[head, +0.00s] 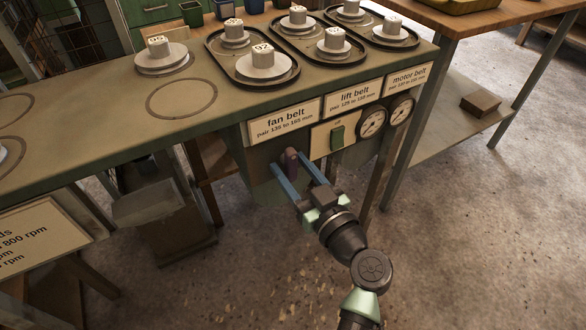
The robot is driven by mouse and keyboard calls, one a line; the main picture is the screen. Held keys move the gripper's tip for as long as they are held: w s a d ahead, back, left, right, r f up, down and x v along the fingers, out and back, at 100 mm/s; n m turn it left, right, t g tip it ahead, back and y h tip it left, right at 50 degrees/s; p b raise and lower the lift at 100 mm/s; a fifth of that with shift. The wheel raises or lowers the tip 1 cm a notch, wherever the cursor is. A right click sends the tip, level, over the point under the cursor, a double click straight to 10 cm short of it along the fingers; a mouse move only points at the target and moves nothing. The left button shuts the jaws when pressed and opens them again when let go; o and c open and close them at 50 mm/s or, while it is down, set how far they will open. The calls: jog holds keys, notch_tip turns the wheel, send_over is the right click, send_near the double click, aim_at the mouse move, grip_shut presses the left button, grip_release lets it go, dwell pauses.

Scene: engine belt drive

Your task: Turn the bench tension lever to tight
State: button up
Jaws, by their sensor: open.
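A small dark maroon handle (291,157), which looks like the bench tension lever, stands out from the bench front below the "fan belt" sign. My gripper (289,163) is open, its two blue fingers pointing at the bench front. The handle shows between the fingertips, with one finger to its left and one to its right. I cannot tell whether either finger touches it. The lever's base and any tight or slack marks cannot be made out.
A panel with a green switch (337,137) and two gauges (373,122) sits right of the handle. Signs, including "fan belt" (286,121), line the bench edge. Pulleys stand on dark trays (291,78) on the bench top (110,118). The floor before the bench is open.

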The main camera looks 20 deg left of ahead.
jog(key=shift+c, duration=0.3)
grip_shut()
jog(key=shift+m, duration=0.4)
jog(key=m, duration=0.4)
jog(key=shift+p, duration=0.3)
jog(key=m+p, duration=0.1)
jog(key=m, duration=0.3)
jog(key=shift+s+r+p, duration=0.1)
jog(key=shift+r+p, duration=0.05)
jog(key=shift+p, duration=0.15)
jog(key=m+p, duration=0.2)
jog(key=m, duration=0.3)
jog(key=shift+a+m+p, duration=0.1)
jog(key=shift+m+p, duration=0.95)
jog(key=shift+m, duration=0.95)
